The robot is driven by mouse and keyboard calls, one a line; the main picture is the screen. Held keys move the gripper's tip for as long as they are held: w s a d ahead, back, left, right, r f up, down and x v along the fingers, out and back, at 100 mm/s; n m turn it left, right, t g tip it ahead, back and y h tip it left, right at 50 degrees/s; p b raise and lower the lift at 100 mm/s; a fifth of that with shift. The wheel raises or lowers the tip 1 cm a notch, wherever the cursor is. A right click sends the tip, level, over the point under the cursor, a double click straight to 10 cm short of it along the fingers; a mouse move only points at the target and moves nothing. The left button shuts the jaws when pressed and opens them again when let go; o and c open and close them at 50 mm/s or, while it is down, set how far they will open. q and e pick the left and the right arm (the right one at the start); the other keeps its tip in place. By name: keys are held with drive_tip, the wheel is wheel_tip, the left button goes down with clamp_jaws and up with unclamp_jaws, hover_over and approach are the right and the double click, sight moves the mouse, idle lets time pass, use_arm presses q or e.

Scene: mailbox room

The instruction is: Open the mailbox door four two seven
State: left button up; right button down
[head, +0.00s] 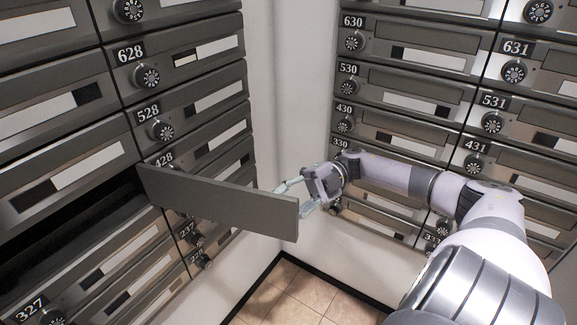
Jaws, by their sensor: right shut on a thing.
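A grey mailbox door (220,200) in the left bank of boxes stands swung out from the wall, hinged at its left end beside the 428 plate. The dark open compartment (75,222) shows to its left, one row above the 327 plate (30,308). The door's own number is not visible. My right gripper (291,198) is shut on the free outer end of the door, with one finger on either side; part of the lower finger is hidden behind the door. My left gripper is not in view.
Boxes 628 (185,65) and 528 (195,108) are closed above the open door. A second bank, with box 430 (400,125), stands at the right. White wall and tiled floor (300,295) lie between the banks.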

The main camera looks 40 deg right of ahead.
drive_tip(key=shift+w+r+t, duration=0.4)
drive_tip(key=shift+w+r, duration=0.05)
drive_tip(key=shift+r, duration=0.2)
drive_tip(key=c, duration=1.4)
unclamp_jaws()
drive_tip(key=shift+o, duration=1.2)
drive_tip(key=shift+w+a, duration=0.25)
drive_tip(key=shift+w, duration=0.05)
drive_tip(key=shift+o, duration=1)
drive_tip(key=shift+a+f, duration=0.1)
drive_tip(key=shift+f, duration=0.15)
drive_tip(key=s+d, duration=0.1)
drive_tip(key=d, duration=1.1)
drive_tip(key=shift+s, duration=0.35)
drive_tip(key=shift+f, duration=0.1)
